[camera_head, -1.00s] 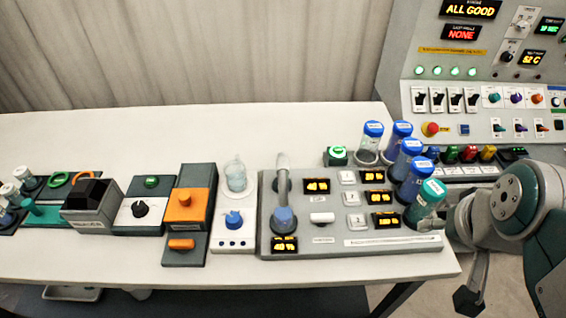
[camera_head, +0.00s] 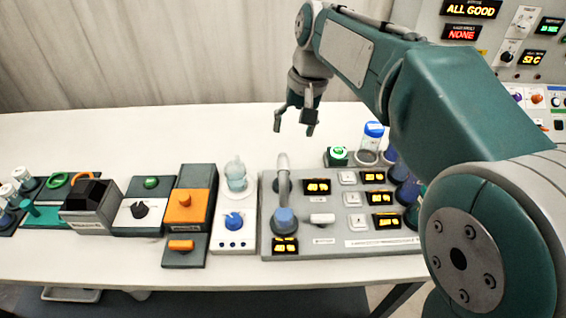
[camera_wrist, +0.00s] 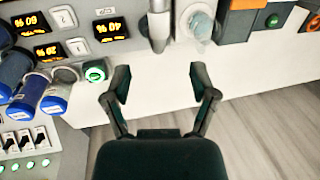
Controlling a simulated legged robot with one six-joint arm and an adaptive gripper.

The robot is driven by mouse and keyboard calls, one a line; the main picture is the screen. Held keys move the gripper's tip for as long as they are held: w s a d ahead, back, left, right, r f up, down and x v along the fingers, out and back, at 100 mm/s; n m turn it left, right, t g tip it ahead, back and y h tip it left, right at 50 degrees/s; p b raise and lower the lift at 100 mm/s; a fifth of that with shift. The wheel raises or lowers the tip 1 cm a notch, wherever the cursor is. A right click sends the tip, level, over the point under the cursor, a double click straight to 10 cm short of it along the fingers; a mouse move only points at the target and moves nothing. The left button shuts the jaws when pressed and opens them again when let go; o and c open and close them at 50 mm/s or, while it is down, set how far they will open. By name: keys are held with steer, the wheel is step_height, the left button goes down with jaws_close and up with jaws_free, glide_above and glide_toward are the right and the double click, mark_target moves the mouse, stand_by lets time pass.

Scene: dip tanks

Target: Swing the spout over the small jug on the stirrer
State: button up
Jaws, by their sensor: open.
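The spout (camera_head: 283,182) is a grey tube rising from the dispensing panel (camera_head: 345,245), beside a blue knob (camera_head: 284,220). It also shows at the top of the wrist view (camera_wrist: 158,28). The small clear jug (camera_head: 236,175) stands on the white stirrer (camera_head: 234,238), just left of the panel. The spout is not over the jug. My gripper (camera_head: 296,128) is open and empty, raised above the back of the table behind the spout; its two fingers show in the wrist view (camera_wrist: 161,92).
Blue-capped bottles (camera_head: 372,138) stand at the panel's right, partly hidden by my arm. A green button (camera_head: 338,155) sits behind the panel. An orange-topped unit (camera_head: 190,205) stands left of the stirrer. The table's back strip is clear.

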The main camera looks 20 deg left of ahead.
mark_target(285, 163)
steer(key=f, duration=0.3)
steer(key=a+f, duration=0.1)
steer(key=f, duration=0.6)
steer(key=shift+s+a+f, duration=0.3)
steer(key=shift+s+a, duration=0.1)
jaws_close()
